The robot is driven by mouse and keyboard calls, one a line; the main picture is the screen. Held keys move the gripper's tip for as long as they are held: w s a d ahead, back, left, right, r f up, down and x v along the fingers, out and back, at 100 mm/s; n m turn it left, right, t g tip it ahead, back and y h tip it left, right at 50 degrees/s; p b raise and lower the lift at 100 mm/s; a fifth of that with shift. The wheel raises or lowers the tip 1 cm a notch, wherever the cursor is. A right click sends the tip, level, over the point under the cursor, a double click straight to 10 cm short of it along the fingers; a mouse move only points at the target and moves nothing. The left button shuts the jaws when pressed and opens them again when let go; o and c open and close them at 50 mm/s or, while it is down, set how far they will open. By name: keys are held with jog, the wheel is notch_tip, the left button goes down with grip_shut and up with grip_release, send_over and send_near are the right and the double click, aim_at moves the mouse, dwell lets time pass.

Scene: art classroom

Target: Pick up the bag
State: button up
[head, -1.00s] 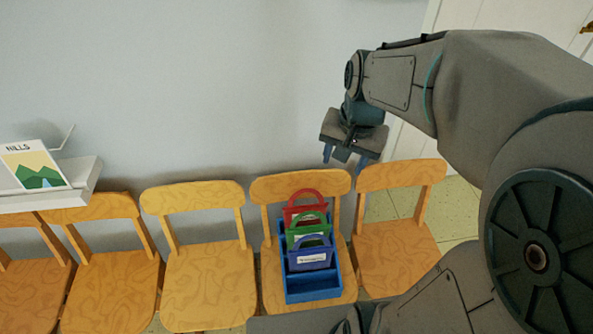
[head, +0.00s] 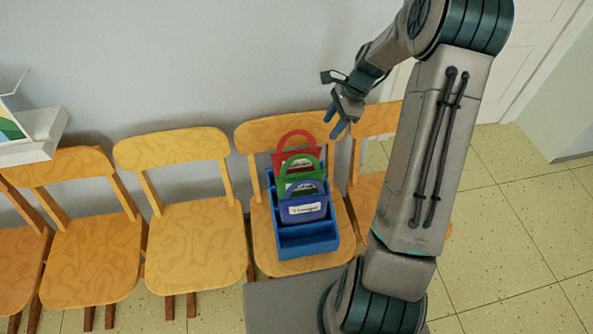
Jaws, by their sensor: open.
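Three small bags with loop handles stand one behind another in a blue tray (head: 307,248) on a wooden chair. The blue bag (head: 290,211) with a white label is in front, the green bag (head: 318,177) is in the middle, and the red bag (head: 281,158) is at the back. The lower parts of the rear bags are hidden by those in front. My gripper (head: 335,121) is open and empty. In the picture it is just right of the red bag's handle, apart from the bags, with its blue fingers pointing down.
The tray's chair (head: 263,232) stands in a row of wooden chairs along a grey wall. A chair (head: 361,186) to the right is partly hidden by my arm. A white shelf (head: 45,132) juts out at the left. Tiled floor (head: 510,225) at the right is clear.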

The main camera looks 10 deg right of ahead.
aim_at(314, 149)
jog(key=x, duration=0.7)
jog(key=shift+a+f, duration=0.1)
jog(key=shift+a, duration=0.05)
jog(key=x, duration=0.4)
jog(key=shift+s+a+f, duration=0.15)
jog(key=shift+a, duration=0.4)
jog(key=shift+a+f, duration=0.2)
jog(key=shift+f, duration=0.3)
grip_shut()
